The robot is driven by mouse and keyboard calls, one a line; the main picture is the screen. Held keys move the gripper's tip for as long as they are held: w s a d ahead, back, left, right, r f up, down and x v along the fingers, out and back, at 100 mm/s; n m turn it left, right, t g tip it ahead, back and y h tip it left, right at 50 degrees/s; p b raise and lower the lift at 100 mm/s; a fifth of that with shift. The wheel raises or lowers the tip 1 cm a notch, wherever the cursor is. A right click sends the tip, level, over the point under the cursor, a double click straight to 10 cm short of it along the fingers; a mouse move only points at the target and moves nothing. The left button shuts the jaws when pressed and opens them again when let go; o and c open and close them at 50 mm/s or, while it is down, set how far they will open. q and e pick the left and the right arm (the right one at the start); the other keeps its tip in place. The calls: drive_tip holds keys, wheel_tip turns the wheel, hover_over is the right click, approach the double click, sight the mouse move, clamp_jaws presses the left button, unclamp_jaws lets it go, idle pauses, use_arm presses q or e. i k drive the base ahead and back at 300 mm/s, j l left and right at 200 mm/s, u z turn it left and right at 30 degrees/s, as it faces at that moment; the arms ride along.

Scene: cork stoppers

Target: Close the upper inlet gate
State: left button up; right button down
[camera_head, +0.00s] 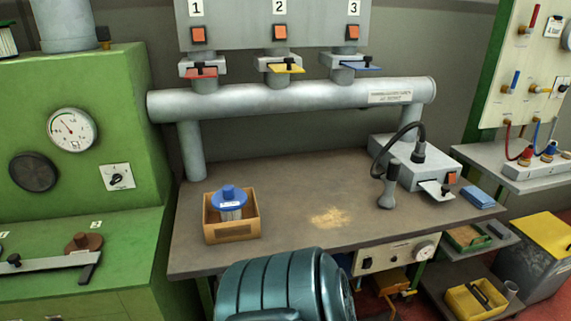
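Three slide gates sit in a row above the horizontal grey pipe (290,98), under the numbers 1, 2 and 3. Gate 1 has a red plate (201,73), gate 2 a yellow plate (290,70) and gate 3 a blue plate (365,68), each with a black knob. The blue plate sticks out to the right. I cannot tell how far each gate is open. A lower pale metal plate with a black knob (437,188) sticks out of a grey box (405,158) on the bench. Which gate is the upper inlet is not marked legibly. Neither gripper is in view.
The brown bench (290,180) carries a cardboard box (233,232) with a blue-capped spool, a small tan pile (331,217), a hose nozzle (388,190) and a blue block (478,198). A green machine (90,90) stands left. The bench's middle is mostly clear.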

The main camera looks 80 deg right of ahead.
sight(438, 192)
drive_tip(key=z, duration=3.75)
